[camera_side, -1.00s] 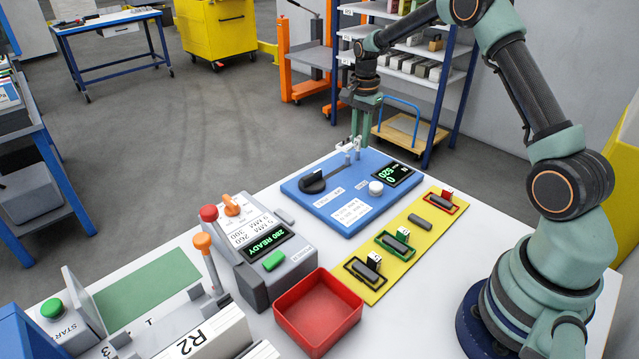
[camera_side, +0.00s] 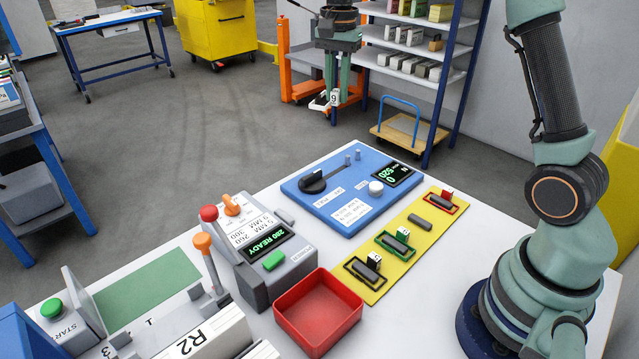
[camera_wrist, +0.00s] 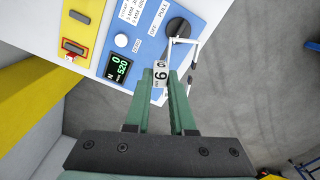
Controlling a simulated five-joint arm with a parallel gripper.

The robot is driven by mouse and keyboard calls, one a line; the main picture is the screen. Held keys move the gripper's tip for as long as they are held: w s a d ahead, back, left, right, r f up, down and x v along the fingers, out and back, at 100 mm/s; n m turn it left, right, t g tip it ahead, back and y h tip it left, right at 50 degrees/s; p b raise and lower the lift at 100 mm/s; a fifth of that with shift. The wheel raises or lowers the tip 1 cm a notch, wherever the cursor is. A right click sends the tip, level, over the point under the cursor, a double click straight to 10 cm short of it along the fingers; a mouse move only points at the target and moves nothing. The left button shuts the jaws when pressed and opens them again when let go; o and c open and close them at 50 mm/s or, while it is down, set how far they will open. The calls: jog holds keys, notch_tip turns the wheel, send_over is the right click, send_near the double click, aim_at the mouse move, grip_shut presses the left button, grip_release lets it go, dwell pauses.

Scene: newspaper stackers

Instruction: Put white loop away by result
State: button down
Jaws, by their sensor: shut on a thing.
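My gripper (camera_side: 334,92) is shut on the white loop (camera_side: 319,102), raised above and beyond the far edge of the table. In the wrist view my gripper (camera_wrist: 161,84) grips it at a white tag (camera_wrist: 160,74) marked 9 or 6, and the thin white loop (camera_wrist: 184,41) stretches away past the fingertips. The blue tester (camera_side: 350,198) has a dark knob, two posts and a display (camera_side: 392,174) reading 0 and 520 N. The yellow board (camera_side: 385,275) carries red, green and black outlined places with grey bars. The red bin (camera_side: 325,350) looks empty.
A grey console (camera_side: 262,285) with a display reading 280 READY and levers stands left of the bin. A machine marked R2 (camera_side: 195,347) is at the front left. Shelving (camera_side: 455,90) and an orange stacker (camera_side: 286,60) stand behind. Air around my gripper looks clear.

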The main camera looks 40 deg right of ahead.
jog(key=s+a+r+n, duration=0.1)
jog(key=s+a+n, duration=0.25)
jog(key=a, duration=0.45)
jog(key=s+a+n, duration=0.3)
jog(key=s+a, duration=0.1)
jog(key=a, duration=0.4)
jog(key=n, duration=0.7)
send_over(323, 310)
notch_tip(323, 310, down, 2)
notch_tip(323, 310, down, 20)
jog(key=shift+r, duration=0.1)
jog(key=shift+f, duration=0.25)
jog(key=shift+f, duration=0.35)
jog(key=c, duration=0.8)
grip_release()
jog(key=shift+o, duration=0.2)
jog(key=shift+r, duration=0.1)
